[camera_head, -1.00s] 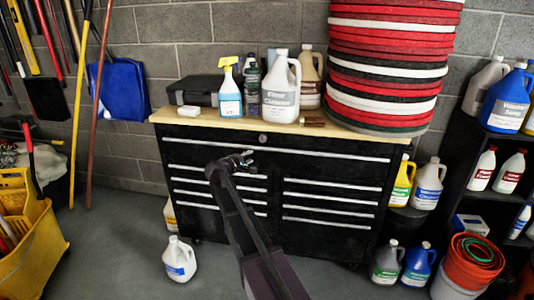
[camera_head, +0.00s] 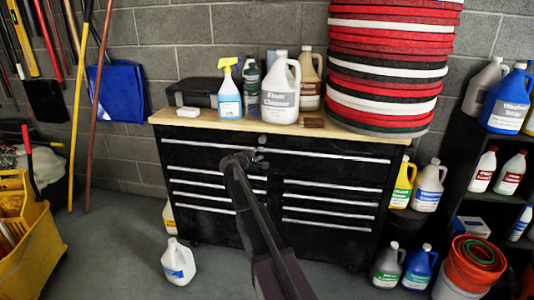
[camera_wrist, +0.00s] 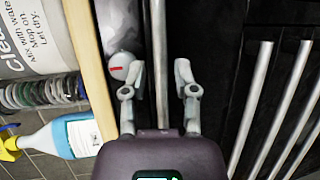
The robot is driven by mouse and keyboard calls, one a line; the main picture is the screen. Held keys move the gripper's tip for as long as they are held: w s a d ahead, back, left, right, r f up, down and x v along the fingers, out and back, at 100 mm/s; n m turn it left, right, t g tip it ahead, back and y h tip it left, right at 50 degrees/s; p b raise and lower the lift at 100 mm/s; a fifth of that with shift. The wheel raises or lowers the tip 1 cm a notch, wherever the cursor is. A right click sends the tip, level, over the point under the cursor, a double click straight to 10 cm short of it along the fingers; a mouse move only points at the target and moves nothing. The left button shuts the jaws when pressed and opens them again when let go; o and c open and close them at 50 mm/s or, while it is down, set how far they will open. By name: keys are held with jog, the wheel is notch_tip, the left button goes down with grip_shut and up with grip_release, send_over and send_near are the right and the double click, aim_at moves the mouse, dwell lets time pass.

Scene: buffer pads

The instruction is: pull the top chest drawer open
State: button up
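The black chest (camera_head: 215,152) stands against the wall under a wooden top. Its top drawer has a long silver bar handle (camera_head: 330,155) and looks shut in the head view. My gripper (camera_head: 260,158) is at the middle of this bar, just below a round lock (camera_head: 263,139). In the wrist view, the fingers of my gripper (camera_wrist: 160,80) are apart, one on each side of the bar handle (camera_wrist: 158,45). Gaps show between the bar and both fingertips. The arm hides part of the lower drawer fronts in the head view.
Bottles, including a white Floor Cleaner jug (camera_head: 280,98), and a tall stack of red, white and black pads (camera_head: 390,65) stand on the wooden top (camera_head: 340,130). A white jug (camera_head: 178,263) stands on the floor at left. Lower drawers have similar bars.

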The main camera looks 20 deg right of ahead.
aim_at(266, 151)
jog(key=shift+b+x, duration=0.45)
jog(key=shift+x, duration=2.65)
grip_shut()
